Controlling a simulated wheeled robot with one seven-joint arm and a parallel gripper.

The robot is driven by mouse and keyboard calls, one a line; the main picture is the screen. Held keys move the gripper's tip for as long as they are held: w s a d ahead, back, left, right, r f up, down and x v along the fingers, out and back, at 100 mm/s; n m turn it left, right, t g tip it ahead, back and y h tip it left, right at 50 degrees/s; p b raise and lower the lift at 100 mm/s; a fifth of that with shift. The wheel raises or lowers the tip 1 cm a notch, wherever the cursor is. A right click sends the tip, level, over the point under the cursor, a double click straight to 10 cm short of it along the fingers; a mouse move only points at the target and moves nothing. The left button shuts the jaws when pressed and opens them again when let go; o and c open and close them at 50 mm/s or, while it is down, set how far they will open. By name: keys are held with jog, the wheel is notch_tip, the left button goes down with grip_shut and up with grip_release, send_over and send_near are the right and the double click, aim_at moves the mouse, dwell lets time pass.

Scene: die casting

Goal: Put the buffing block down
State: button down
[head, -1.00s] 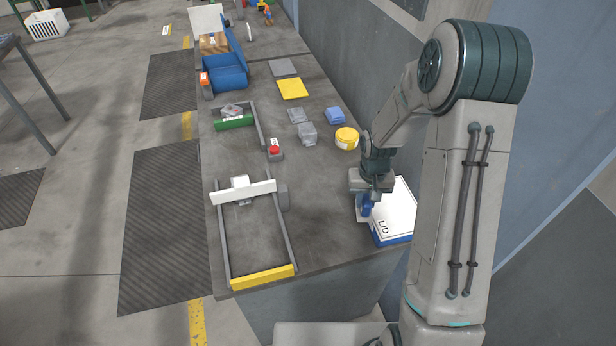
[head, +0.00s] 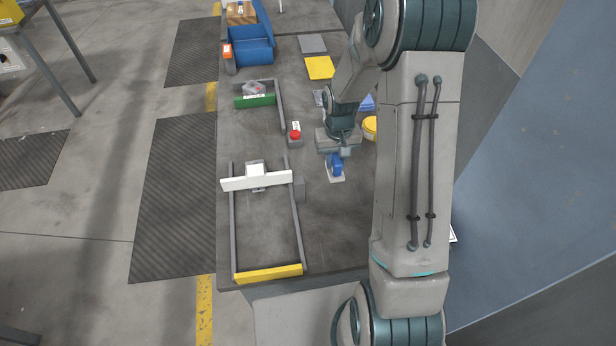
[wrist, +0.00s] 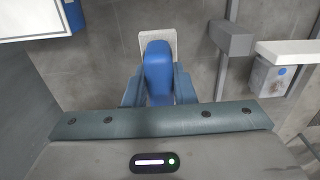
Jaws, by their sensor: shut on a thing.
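The buffing block has a blue grip (head: 336,164) and a pale flat pad (head: 335,178) beneath it. In the wrist view the blue grip (wrist: 158,72) sits between my two fingers, with the pale pad (wrist: 172,42) showing past it. My gripper (head: 337,155) is shut on the block over the grey bench (head: 270,205), right of the sliding frame. I cannot tell whether the pad touches the bench top.
A white crossbar (head: 257,181) spans the frame, with a yellow bar (head: 268,272) at its near end. A red button (head: 295,134) stands up-left of my gripper. A yellow round tub (head: 370,126) is partly hidden by my arm. Bare bench lies around the block.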

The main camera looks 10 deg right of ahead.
jog(key=d+b, duration=0.5)
jog(key=d, duration=0.2)
jog(key=shift+w+a+f+p, duration=0.8)
jog(key=shift+w+a+f, duration=0.2)
jog(key=shift+a+f, duration=0.6)
jog(key=shift+w+a+f+p, duration=0.75)
jog(key=shift+w+a+f, duration=0.3)
jog(key=shift+a+f, duration=0.55)
jog(key=shift+w+a+f+p, duration=0.8)
jog(key=shift+w+a+f, duration=0.2)
jog(key=shift+a+f, duration=0.6)
jog(key=shift+d+f, duration=0.1)
jog(key=shift+f, duration=0.05)
jog(key=shift+f, duration=0.15)
jog(key=c, duration=1.2)
grip_release()
